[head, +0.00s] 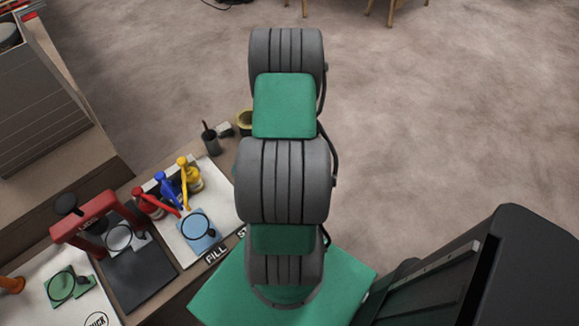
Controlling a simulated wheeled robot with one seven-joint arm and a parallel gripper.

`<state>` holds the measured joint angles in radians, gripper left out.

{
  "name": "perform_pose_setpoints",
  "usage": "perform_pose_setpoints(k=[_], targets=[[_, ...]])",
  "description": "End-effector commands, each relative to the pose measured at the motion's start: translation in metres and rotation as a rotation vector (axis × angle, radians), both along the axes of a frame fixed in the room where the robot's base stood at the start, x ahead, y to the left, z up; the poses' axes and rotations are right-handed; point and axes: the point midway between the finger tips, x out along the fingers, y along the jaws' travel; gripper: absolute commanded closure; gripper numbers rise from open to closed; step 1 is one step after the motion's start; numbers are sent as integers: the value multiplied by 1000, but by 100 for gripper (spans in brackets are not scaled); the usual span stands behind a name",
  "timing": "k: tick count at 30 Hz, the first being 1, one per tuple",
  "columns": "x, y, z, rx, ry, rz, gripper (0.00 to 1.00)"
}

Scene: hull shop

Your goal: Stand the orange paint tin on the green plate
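I cannot make out an orange paint tin for certain. An orange object (11,285) is cut off by the left edge of the head view, and its full shape is hidden. A small green plate (83,289) lies on a white board at the lower left, with a dark ring on it. My arm stands in the middle of the view and hides part of the bench. My gripper is not in view.
A red frame (82,222) stands by a dark plate (137,272). Red (148,205), blue (168,187) and yellow (190,176) pump bottles stand behind a light-blue plate (197,238). A dark cup (210,140) stands farther back. Open floor (450,130) lies right.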

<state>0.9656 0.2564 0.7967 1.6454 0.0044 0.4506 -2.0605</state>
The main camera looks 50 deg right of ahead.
Motion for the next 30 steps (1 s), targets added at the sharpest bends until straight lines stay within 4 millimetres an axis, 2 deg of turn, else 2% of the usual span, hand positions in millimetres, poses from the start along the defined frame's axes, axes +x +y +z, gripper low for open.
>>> perform_pose_setpoints(k=[2,24,30], targets=[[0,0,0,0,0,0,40],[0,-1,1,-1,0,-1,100],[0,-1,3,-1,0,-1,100]])
